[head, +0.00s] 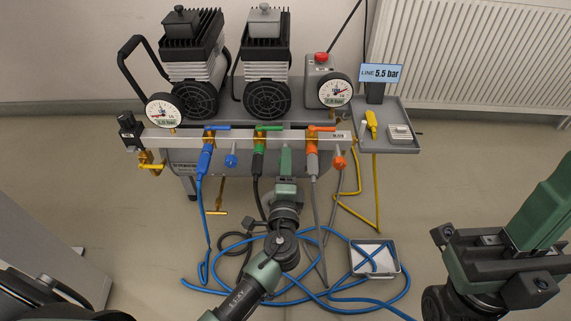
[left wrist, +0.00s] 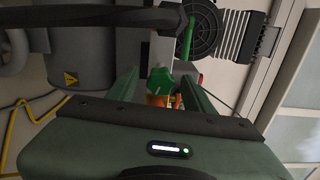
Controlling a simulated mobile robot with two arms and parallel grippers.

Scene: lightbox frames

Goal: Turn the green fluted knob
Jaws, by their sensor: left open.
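The green fluted knob (left wrist: 160,80) shows in the left wrist view, between the two dark green fingers of my left gripper (left wrist: 160,88). The fingers stand apart on either side of it; I cannot tell whether either one touches it. In the head view my left gripper (head: 286,162) is at the front of the manifold bar (head: 225,140), below the green lever (head: 268,128). It hides the green knob there. My right arm (head: 500,262) is at the far right, away from the manifold; its finger state is unclear.
A blue knob (head: 231,158) is left of my left gripper and an orange knob (head: 339,160) right of it. Hoses hang below, with a blue hose (head: 405,285) coiled on the floor by a grey bin (head: 358,268). Gauges and a side tray (head: 390,145) flank the manifold.

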